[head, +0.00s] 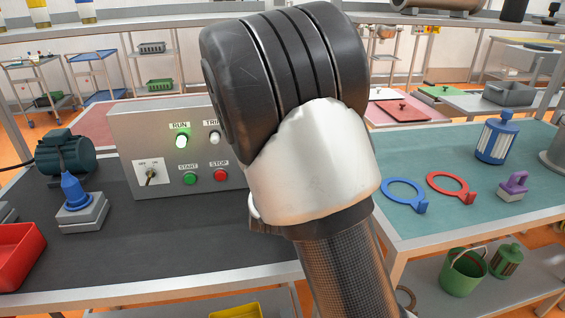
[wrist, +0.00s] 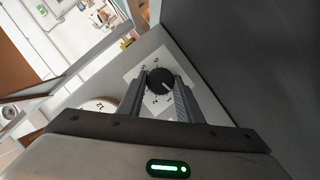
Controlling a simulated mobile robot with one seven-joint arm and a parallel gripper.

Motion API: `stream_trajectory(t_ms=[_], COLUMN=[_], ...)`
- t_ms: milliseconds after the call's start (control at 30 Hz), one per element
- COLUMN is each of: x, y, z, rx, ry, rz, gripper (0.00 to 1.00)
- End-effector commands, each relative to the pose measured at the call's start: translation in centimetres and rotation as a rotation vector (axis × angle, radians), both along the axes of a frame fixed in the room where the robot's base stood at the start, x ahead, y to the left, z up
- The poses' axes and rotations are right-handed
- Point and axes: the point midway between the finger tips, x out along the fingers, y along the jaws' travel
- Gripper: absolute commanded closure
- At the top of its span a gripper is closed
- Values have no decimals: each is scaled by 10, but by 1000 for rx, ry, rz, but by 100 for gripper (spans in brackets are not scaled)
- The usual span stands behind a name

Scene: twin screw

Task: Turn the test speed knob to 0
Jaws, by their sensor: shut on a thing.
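In the wrist view a round black knob (wrist: 161,82) sits on a white dial plate (wrist: 135,76) with numbers around it, on a grey panel. A white pointer line shows on the knob, toward its lower right. My gripper (wrist: 160,86) has its two fingers on either side of the knob and is shut on it. The number by the pointer is too small to read surely. In the head view my arm hides the knob and my gripper. The grey control panel (head: 122,124) shows to the left of my arm.
A blue motor (head: 66,152) stands left of the panel.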

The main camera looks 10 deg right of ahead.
Motion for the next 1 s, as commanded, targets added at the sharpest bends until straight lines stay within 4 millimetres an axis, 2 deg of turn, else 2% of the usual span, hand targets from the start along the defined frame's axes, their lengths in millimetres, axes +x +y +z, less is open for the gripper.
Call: stream_trajectory(t_ms=[200,433,1000], x=[0,0,1], y=[2,3,2], z=[0,-1,-2], rx=[-172,-292,-363], ry=[1,0,-2], rz=[4,4,2], gripper=[90,90,90])
